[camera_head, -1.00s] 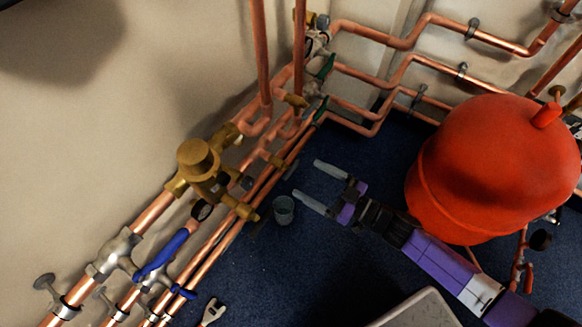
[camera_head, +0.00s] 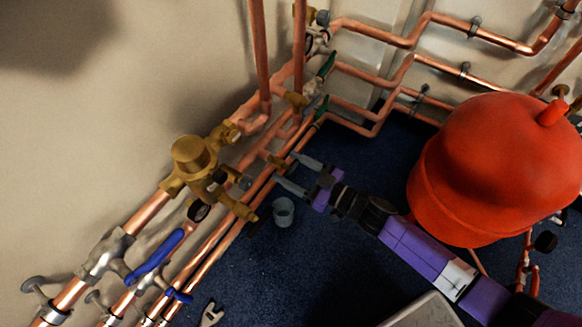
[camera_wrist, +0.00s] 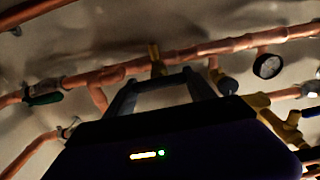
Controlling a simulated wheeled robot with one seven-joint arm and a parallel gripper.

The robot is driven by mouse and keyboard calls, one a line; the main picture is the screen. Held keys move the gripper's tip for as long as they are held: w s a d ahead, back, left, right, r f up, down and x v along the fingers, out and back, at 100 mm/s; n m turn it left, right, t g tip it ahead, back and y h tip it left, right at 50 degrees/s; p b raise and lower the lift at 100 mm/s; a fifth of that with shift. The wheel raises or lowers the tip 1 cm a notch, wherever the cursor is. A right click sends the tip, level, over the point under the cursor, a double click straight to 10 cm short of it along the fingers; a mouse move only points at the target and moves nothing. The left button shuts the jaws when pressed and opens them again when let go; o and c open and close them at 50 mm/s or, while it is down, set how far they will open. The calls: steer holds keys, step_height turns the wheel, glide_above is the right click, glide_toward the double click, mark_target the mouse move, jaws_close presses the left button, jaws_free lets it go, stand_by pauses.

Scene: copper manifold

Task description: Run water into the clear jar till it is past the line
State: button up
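The clear jar (camera_head: 284,212) stands upright on the blue floor beside the lower pipes. Its line and any water in it are too small to make out. A brass outlet (camera_head: 241,209) points toward the jar's side. No running water is visible.
A large brass valve (camera_head: 193,155), a round gauge (camera_head: 199,211) and a blue lever (camera_head: 154,254) sit along the left pipes. A red tank (camera_head: 478,175) stands right of my arm. A wrench (camera_head: 211,314) lies on the floor. Copper pipes line the walls.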

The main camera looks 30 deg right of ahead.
mark_target(294, 170)
steer(key=c, duration=0.8)
steer(key=shift+n, duration=1.3)
steer(key=o, duration=1.4)
steer(key=shift+s, duration=0.1)
steer(key=p+v, duration=0.2)
steer(key=v, duration=0.4)
steer(key=shift+s+d, duration=0.1)
steer(key=shift+d, duration=0.05)
steer(key=shift+s+d, duration=0.3)
steer(key=shift+s, duration=0.35)
